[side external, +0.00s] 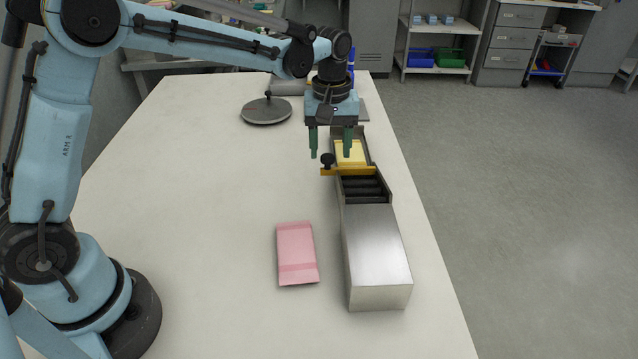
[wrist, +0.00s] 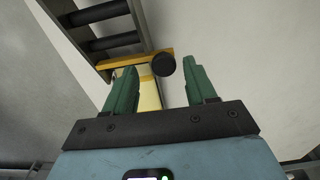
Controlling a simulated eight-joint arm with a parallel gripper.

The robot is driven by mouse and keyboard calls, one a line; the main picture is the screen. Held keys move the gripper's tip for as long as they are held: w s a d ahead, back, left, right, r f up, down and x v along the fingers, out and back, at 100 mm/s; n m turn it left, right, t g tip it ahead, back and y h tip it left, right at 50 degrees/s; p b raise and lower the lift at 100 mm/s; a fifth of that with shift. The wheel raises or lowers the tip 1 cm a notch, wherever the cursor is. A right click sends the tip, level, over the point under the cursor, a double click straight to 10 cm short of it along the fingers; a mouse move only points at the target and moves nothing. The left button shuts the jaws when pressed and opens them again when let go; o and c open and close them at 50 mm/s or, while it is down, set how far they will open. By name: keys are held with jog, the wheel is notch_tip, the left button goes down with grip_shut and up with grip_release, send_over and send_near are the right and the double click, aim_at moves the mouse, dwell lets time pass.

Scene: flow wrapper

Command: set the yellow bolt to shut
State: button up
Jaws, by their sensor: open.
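The yellow bolt (side external: 350,171) is a flat bar lying across the channel of the flow wrapper (side external: 376,250). Its black knob (side external: 327,160) stands at the bar's left end, beside the channel's left wall. In the wrist view the bolt (wrist: 130,59) and its knob (wrist: 163,64) show just beyond the fingertips. My gripper (side external: 330,154) points down near the knob, its green fingers apart with nothing between them. The gripper also shows in the wrist view (wrist: 161,72), with the knob between the fingertips in the picture. I cannot tell the exact height gap.
A pale yellow piece (side external: 350,152) lies in the channel behind the bolt. Dark rollers (side external: 364,188) show in front of it. A pink packet (side external: 297,253) lies on the white table (side external: 200,220). A round grey base (side external: 266,112) stands behind. The table's left side is clear.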

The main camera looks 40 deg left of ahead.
notch_tip(320, 180, up, 11)
jog(key=shift+r, duration=0.15)
dwell(0.4)
jog(key=s+a+f+m+t, duration=0.1)
jog(key=s+f+m+t, duration=0.2)
jog(key=s, duration=0.6)
jog(key=s+a+f+m+t, duration=0.2)
jog(key=s+f+m+t, duration=0.1)
jog(key=s+m, duration=0.3)
jog(key=s+t, duration=0.1)
jog(key=s, duration=0.1)
jog(key=shift+s+a+f, duration=0.2)
jog(key=shift+s, duration=0.2)
dwell(0.8)
